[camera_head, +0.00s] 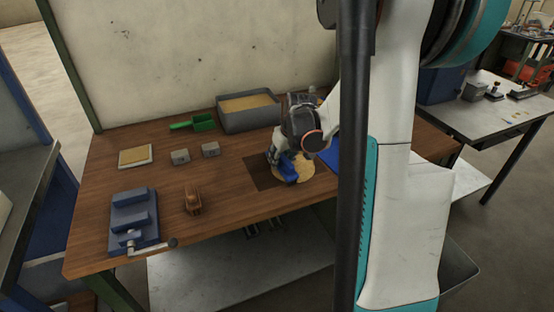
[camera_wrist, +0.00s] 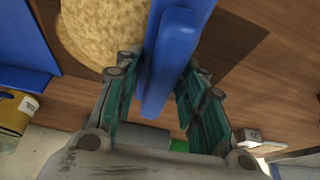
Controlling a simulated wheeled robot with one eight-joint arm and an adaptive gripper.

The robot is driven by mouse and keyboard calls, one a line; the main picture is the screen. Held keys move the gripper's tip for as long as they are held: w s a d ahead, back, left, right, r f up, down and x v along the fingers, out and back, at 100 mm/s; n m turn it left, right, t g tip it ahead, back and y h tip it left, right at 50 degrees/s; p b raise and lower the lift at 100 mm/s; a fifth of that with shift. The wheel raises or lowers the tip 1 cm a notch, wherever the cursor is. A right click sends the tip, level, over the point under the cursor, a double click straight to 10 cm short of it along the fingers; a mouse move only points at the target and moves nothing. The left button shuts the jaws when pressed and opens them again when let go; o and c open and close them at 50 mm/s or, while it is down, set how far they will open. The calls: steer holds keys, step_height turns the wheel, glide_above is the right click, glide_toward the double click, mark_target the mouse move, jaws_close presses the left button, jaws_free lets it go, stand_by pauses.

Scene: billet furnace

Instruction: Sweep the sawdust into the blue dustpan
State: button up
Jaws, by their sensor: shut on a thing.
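My gripper (camera_head: 277,155) is low over the right half of the wooden bench and shut on a blue tool (camera_head: 287,167). In the wrist view the tool's long blue body (camera_wrist: 170,62) runs between the green-padded fingers (camera_wrist: 158,85); whether it has bristles is hidden. The sawdust (camera_head: 306,176) is a pale tan round heap beside the tool; it also shows in the wrist view (camera_wrist: 103,30), left of the tool. The blue dustpan (camera_head: 333,154) lies right of the heap, partly behind my arm. A flat blue surface in the wrist view (camera_wrist: 22,55) appears to be this dustpan.
A grey bin of tan material (camera_head: 246,124), a green scoop (camera_head: 197,122), two small grey blocks (camera_head: 180,157), a framed tan plate (camera_head: 136,156), a wooden-brown object (camera_head: 193,200) and a blue vise (camera_head: 134,219) stand on the bench (camera_head: 235,205). The bench's front edge is close.

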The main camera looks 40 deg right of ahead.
steer(key=shift+s+d, duration=0.35)
steer(key=shift+d, duration=1.6)
steer(key=shift+s+d, duration=0.4)
steer(key=shift+d, duration=1.5)
steer(key=shift+s+d, duration=0.35)
steer(key=shift+d, duration=1.6)
steer(key=shift+r, duration=0.1)
step_height(320, 180, up, 6)
steer(key=a+p, duration=0.2)
steer(key=p, duration=0.1)
steer(key=shift+w+p, duration=0.2)
steer(key=shift+p, duration=0.2)
